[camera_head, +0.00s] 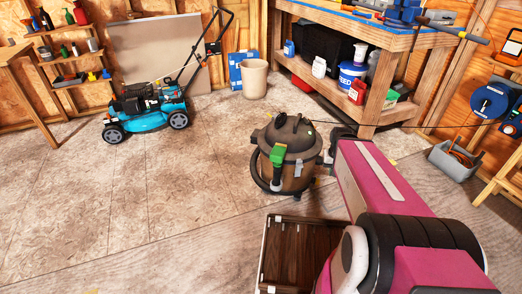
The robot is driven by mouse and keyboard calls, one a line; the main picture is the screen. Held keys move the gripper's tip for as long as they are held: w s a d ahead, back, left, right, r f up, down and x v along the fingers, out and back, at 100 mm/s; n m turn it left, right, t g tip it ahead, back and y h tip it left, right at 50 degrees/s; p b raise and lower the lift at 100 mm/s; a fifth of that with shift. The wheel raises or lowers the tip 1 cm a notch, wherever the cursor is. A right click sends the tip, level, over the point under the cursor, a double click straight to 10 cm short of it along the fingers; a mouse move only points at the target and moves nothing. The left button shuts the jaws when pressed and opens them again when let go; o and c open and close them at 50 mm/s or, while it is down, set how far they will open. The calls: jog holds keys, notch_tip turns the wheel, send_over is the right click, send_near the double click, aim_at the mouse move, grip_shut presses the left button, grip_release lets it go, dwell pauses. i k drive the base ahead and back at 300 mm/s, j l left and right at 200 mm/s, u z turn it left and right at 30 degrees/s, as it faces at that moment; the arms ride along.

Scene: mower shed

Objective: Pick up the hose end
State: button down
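A brown and black shop vacuum (292,142) stands on the floor near the middle of the view. A dark hose (256,172) curves down its left side. A bright green piece (277,155) sits at the front of the vacuum and looks like the hose end; its exact join to the hose is too small to tell. My pink arm reaches in from the lower right, its far end just right of the vacuum. A dark part (342,134) at that far end may be my gripper. Its fingers are not clearly visible, and nothing is clearly held.
An open wooden crate (266,252) sits in front of the vacuum, partly behind my arm. A workbench (372,35) with a loaded lower shelf stands behind. A blue mower (146,104), a beige bin (254,78) and a grey tool caddy (453,160) stand around. The left floor is clear.

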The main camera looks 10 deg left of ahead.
aim_at(276, 178)
jog(key=i+j+z, duration=0.2)
jog(key=j, duration=0.7)
jog(key=j+z, duration=0.2)
jog(key=j, duration=0.65)
jog(key=l+u, duration=0.1)
jog(key=l, duration=0.3)
jog(key=k+l+u, duration=0.15)
jog(key=l, duration=0.25)
jog(key=k+l+u, duration=0.1)
jog(key=l, duration=0.25)
jog(key=k+l+u, duration=0.15)
jog(key=l, duration=0.25)
jog(key=l+u, duration=0.1)
jog(key=l, duration=0.3)
jog(key=k+l+u, duration=0.25)
jog(key=l, duration=0.4)
jog(key=k, duration=0.1)
